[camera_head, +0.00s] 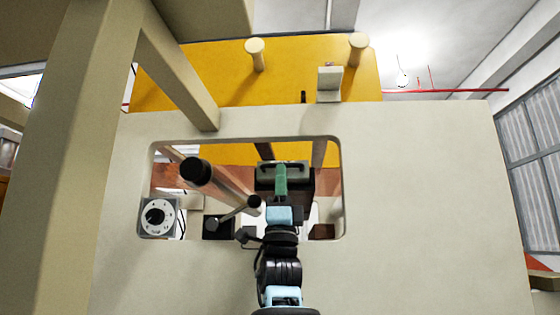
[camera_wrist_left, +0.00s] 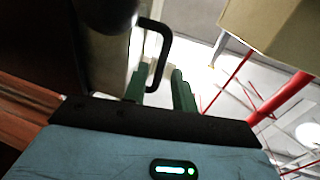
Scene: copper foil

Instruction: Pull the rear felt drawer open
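The dark drawer (camera_head: 301,185) shows through the rectangular opening of a beige panel, with a handle across its front. My right gripper is not in view.
The beige panel (camera_head: 420,200) surrounds the opening closely. A black-capped rod (camera_head: 195,172) crosses the opening left of my arm, and a white round-faced fitting (camera_head: 157,216) sits at its lower left corner. A yellow panel (camera_head: 200,75) with pegs is above.

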